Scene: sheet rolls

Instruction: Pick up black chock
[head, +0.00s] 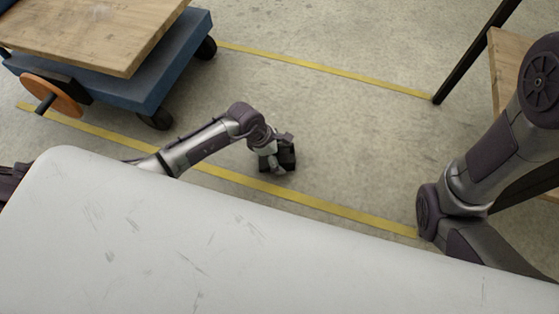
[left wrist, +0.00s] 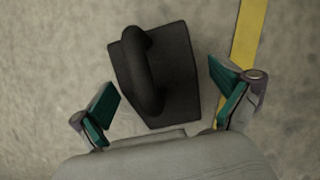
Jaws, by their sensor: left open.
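The black chock (left wrist: 178,75) lies on the concrete floor in the left wrist view, a dark block with a rounded handle along its top. It also shows in the head view (head: 288,157), partly hidden by my left gripper. My left gripper (left wrist: 168,88) is open, with one green-padded finger on each side of the chock's near part. Small gaps show between the fingers and the chock. In the head view my left gripper (head: 277,163) reaches down to the floor at the chock. My right gripper is out of view; only my right arm shows.
A blue cart (head: 170,75) with a wooden top stands at the upper left, with an orange wheel (head: 52,95) on its side. Yellow lines (head: 320,204) cross the floor. A wooden shelf (head: 512,65) with dark posts stands at the right. Open floor surrounds the chock.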

